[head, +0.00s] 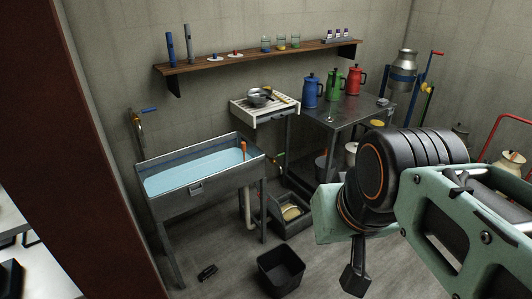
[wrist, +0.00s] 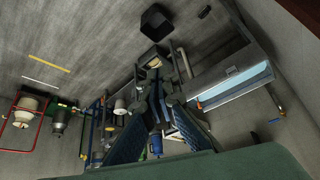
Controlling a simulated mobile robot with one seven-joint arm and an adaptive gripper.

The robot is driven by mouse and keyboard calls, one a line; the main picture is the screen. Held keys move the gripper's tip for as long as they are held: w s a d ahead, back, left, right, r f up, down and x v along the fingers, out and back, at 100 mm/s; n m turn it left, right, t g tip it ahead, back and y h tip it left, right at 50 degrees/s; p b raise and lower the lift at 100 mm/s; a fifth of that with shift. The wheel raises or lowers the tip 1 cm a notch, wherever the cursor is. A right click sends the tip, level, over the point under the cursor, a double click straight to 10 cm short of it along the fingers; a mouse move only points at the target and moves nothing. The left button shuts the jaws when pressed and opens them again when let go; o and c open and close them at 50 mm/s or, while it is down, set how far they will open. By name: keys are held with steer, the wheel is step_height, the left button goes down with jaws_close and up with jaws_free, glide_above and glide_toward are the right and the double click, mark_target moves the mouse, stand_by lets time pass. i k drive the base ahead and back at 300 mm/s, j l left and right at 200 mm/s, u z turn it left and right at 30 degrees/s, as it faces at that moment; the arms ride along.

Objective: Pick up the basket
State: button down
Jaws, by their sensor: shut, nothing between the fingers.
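No wicker or wire basket stands out; the likeliest basket is the black open-topped square bin (head: 281,282) on the floor in front of the sink. It looks empty in the head view. In the wrist view the bin (wrist: 156,24) is at the top, beyond the fingers and apart from them. A lower dark crate (head: 290,231) with a round tan thing in it sits on the floor behind the bin. My gripper (head: 354,280) hangs to the right of the bin in the head view. It is shut and empty; its fingers (wrist: 162,92) show mid-frame in the wrist view.
A metal sink (head: 188,205) filled with blue water stands behind and left of the bin. A metal table (head: 350,111) with coloured pots is at the back. A small dark object (head: 207,272) lies on the floor left of the bin.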

mark_target(290, 211)
steer(key=i+l+u, duration=0.1)
steer(key=u, duration=0.2)
steer(key=i+l+u, duration=0.1)
steer(key=u, duration=0.15)
steer(key=i+l+u, duration=0.15)
steer(key=l, duration=0.25)
steer(key=i+l+u, duration=0.15)
steer(key=l, duration=0.25)
steer(key=i+l, duration=0.15)
steer(key=l, duration=0.2)
steer(key=i+l+u, duration=0.15)
steer(key=l, duration=0.25)
steer(key=i+l, duration=0.1)
steer(key=l, duration=0.25)
steer(key=i+l+u, duration=0.1)
steer(key=l, duration=0.3)
steer(key=i+l, duration=0.15)
steer(key=l, duration=0.3)
steer(key=i+l, duration=0.1)
steer(key=l, duration=0.35)
steer(key=i+l, duration=0.15)
steer(key=l, duration=0.3)
steer(key=i+l, duration=0.1)
steer(key=l, duration=0.35)
steer(key=i+l, duration=0.15)
steer(key=l, duration=0.3)
steer(key=u, duration=0.05)
